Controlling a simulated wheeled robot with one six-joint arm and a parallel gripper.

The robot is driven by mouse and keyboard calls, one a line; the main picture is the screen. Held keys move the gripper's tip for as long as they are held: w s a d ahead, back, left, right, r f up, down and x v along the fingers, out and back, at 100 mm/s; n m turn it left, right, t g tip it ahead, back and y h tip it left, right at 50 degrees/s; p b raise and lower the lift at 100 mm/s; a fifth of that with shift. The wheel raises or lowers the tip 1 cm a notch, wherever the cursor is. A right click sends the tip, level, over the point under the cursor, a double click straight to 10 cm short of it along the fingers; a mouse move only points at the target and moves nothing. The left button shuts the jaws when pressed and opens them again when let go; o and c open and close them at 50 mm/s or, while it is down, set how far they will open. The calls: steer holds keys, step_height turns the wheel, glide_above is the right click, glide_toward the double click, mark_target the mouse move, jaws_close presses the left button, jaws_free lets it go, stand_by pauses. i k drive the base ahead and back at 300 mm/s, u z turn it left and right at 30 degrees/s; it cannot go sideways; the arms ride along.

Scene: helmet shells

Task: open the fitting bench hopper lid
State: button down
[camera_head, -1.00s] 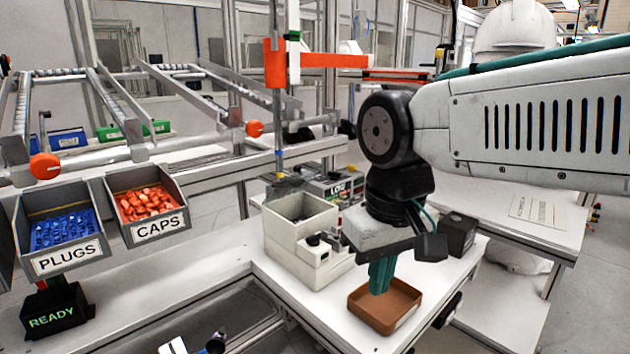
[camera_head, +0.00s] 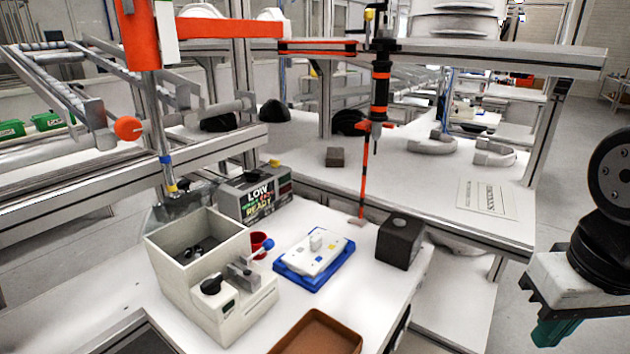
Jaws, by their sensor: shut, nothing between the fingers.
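The fitting bench hopper (camera_head: 200,272) is a cream box at left centre in the head view. I see down into its grey inside, where a few small dark pieces lie. A smoky, see-through panel (camera_head: 180,208) stands at its back edge; it looks like the lid tipped back, but I cannot be sure. My gripper (camera_head: 553,332) has teal fingers at the lower right edge, far right of the hopper. It is shut and empty, apart from everything.
A brown tray (camera_head: 318,333) lies at the bench's front. A blue fixture with a white plate (camera_head: 314,256), a red cup (camera_head: 259,243), a dark block (camera_head: 400,241) and a label display box (camera_head: 256,198) stand nearby. An orange-and-black tool (camera_head: 379,95) hangs over the back bench.

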mark_target(184, 184)
steer(key=z, duration=0.4)
steer(key=k, duration=1)
steer(key=u, duration=1.55)
steer(key=i, duration=0.55)
